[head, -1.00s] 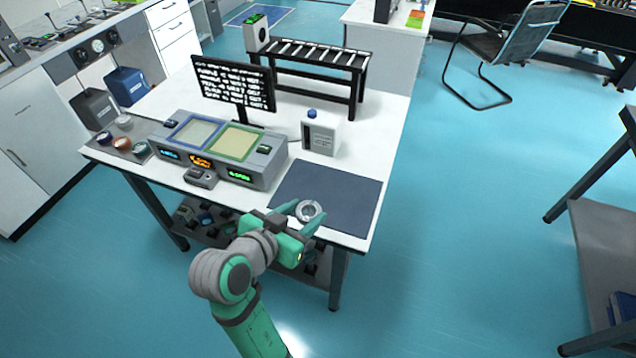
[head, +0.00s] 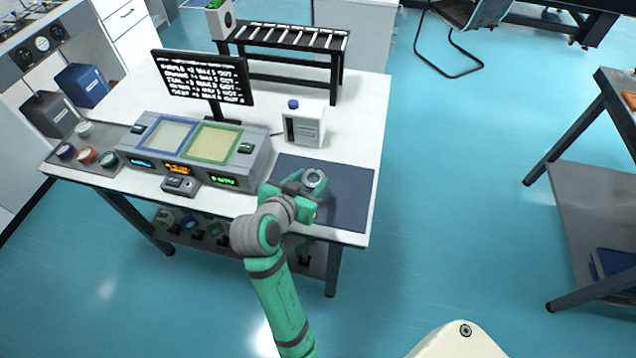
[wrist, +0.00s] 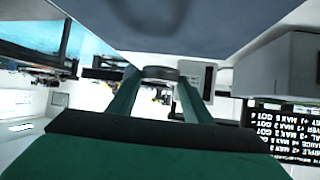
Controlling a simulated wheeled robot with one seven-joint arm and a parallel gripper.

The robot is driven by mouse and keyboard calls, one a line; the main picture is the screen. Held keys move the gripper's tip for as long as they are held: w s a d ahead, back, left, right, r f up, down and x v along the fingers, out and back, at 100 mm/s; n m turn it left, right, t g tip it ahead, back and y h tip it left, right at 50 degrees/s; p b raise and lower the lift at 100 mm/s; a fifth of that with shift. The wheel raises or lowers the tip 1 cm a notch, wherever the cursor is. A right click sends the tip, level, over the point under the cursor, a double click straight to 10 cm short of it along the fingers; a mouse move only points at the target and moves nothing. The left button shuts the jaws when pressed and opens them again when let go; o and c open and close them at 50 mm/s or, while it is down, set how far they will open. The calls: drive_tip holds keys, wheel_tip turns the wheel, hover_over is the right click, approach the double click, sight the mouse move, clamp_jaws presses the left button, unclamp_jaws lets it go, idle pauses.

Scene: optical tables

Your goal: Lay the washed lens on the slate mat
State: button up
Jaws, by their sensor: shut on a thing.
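The slate mat (head: 345,208) lies flat at the front right corner of the white table. My gripper (head: 316,183) is over the mat and shut on the lens (head: 314,178), a small round piece with a grey rim. In the wrist view the lens (wrist: 160,73) sits between the tips of my two green fingers (wrist: 158,85). The mat (wrist: 230,25) fills the top of that view. A small gap seems to lie between lens and mat, but I cannot tell its size. My gripper hides part of the mat's left side.
A white bottle with a blue cap (head: 304,122) stands just behind the mat. A grey console with two framed panels (head: 195,150) and a black screen (head: 203,78) stand to the left. A black roller rack (head: 285,45) is at the back. The mat's right part is clear.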

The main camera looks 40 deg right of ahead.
sight(315, 181)
drive_tip(key=d+f, duration=0.1)
drive_tip(key=w+d+f, duration=0.1)
drive_tip(key=f, duration=0.1)
drive_tip(key=shift+d, duration=0.15)
drive_tip(key=shift+w+d+f, duration=0.1)
drive_tip(key=shift+d+f, duration=0.05)
drive_tip(key=shift+f, duration=0.45)
drive_tip(key=shift+w+d+f, duration=0.1)
drive_tip(key=shift+f, duration=1.05)
drive_tip(key=shift+f, duration=0.1)
drive_tip(key=o, duration=1.2)
drive_tip(key=shift+c, duration=0.2)
